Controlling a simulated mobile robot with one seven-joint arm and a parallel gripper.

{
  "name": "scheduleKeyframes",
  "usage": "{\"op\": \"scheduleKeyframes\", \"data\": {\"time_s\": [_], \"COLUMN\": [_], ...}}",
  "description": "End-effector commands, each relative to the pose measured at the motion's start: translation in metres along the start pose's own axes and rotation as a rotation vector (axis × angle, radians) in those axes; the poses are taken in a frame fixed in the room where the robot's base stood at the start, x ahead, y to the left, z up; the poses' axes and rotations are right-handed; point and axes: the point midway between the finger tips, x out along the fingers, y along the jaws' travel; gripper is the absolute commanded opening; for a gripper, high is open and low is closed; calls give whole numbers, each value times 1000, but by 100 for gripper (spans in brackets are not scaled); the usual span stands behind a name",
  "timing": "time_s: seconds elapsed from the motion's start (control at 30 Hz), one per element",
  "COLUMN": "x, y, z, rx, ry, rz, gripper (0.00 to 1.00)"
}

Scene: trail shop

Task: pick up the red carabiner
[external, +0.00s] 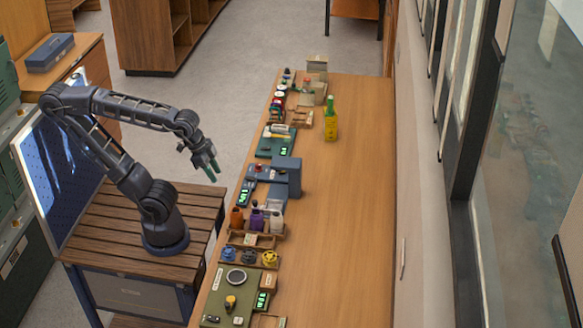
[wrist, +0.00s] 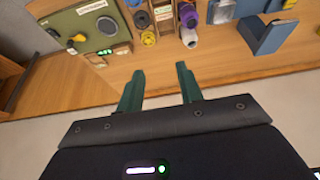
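My gripper (external: 210,170) hangs in the air to the left of the long wooden counter, fingers pointing down. In the wrist view its two green fingers (wrist: 160,70) are spread apart with nothing between them, so it is open and empty. I cannot clearly pick out a red carabiner in either view. Small red spots show among the items at the far end of the counter (external: 345,200) and on a blue device (external: 262,171), but they are too small to identify.
Along the counter's left edge stand orange (external: 236,217) and purple bottles, a tray of blue and yellow rolls (external: 269,259), and a green panel (external: 234,303). A yellow-green bottle (external: 331,123) stands farther back. The counter's right side is mostly clear. A window wall borders it.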

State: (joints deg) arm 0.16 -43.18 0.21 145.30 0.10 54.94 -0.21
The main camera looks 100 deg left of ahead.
Motion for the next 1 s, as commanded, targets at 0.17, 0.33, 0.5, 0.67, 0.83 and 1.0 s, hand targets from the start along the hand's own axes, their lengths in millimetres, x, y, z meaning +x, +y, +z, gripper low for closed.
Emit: {"op": "scheduleKeyframes", "data": {"time_s": [0.17, 0.33, 0.5, 0.67, 0.83, 1.0], "x": [-5, -14, -19, -19, -15, -7], "y": [-8, -31, -63, -102, -151, -208], "z": [-23, -72, -124, -169, -212, -248], "rx": [-82, -269, -472, -663, -864, -1064], "ry": [-10, -29, -44, -57, -67, -73], "rz": [-5, -15, -25, -36, -46, -56], "gripper": [36, 36, 36, 36, 36, 36]}}
